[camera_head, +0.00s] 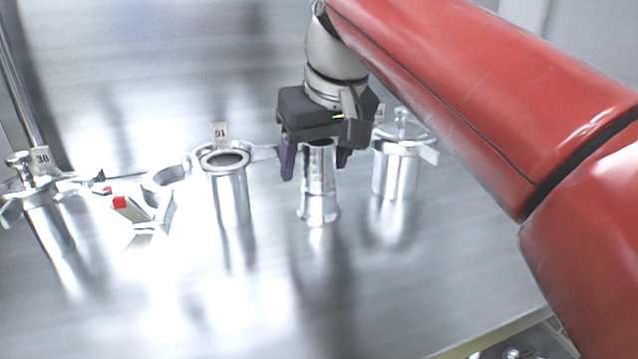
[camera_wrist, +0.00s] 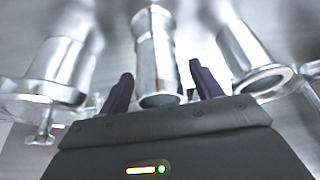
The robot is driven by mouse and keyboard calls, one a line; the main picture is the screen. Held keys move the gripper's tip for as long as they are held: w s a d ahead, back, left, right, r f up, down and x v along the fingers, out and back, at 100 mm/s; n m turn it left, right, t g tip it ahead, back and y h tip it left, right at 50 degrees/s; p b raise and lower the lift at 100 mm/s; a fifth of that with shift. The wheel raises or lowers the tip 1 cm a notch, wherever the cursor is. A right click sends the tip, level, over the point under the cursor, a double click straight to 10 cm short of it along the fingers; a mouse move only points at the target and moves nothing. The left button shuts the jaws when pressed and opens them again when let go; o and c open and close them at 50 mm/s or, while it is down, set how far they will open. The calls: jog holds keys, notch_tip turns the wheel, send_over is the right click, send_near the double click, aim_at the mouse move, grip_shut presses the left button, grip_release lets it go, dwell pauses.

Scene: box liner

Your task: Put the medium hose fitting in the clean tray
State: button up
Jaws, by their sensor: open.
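A shiny steel hose fitting (camera_head: 318,190), a tube with a flared foot, stands upright on the steel table. My gripper (camera_head: 315,172) is above it, open, with dark purple fingers pointing down on either side of its upper part. In the wrist view my gripper (camera_wrist: 160,78) also has the same fitting (camera_wrist: 155,55) between its fingers, with gaps visible on both sides. I cannot tell from these views whether this is the medium one. No clean tray can be made out.
A capped steel vessel (camera_head: 397,170) stands close to the right. A tube with a clamp and tag 91 (camera_head: 231,195) stands to the left. A loose clamp (camera_head: 150,215) with a red tip lies farther left, and another vessel (camera_head: 47,215) tagged 38 stands at far left. The front table area is clear.

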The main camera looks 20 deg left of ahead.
grip_shut()
dwell(0.3)
jog(key=shift+r, duration=0.1)
